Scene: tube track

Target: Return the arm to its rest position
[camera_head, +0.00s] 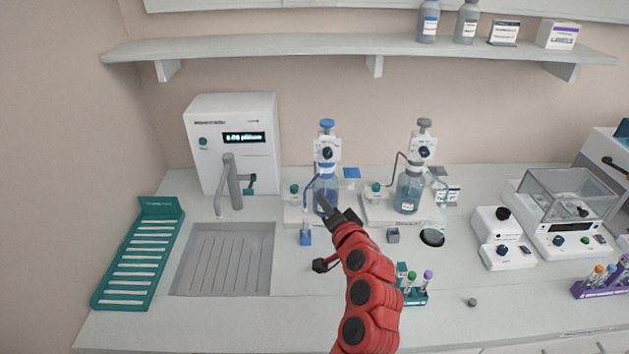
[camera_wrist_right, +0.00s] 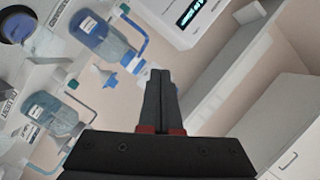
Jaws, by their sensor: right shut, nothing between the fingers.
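My right arm is red and reaches in from the bottom in the head view. Its black gripper (camera_head: 327,205) is in front of the blue dispenser bottle (camera_head: 326,188). In the right wrist view the two fingers (camera_wrist_right: 158,88) are pressed together with nothing between them. The tips are apart from the bottles (camera_wrist_right: 100,38) in that view. In the head view the tips overlap the blue bottle, and the exact gap is hard to tell. My left gripper is in neither view.
A second dispenser bottle (camera_head: 409,190) stands to the right. A teal rack (camera_head: 138,262), a sink (camera_head: 226,258) and a white machine (camera_head: 232,150) are on the left. A small tube rack (camera_head: 414,297) sits beside my arm. A balance (camera_head: 562,205) is at right. A shelf (camera_head: 330,46) runs above.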

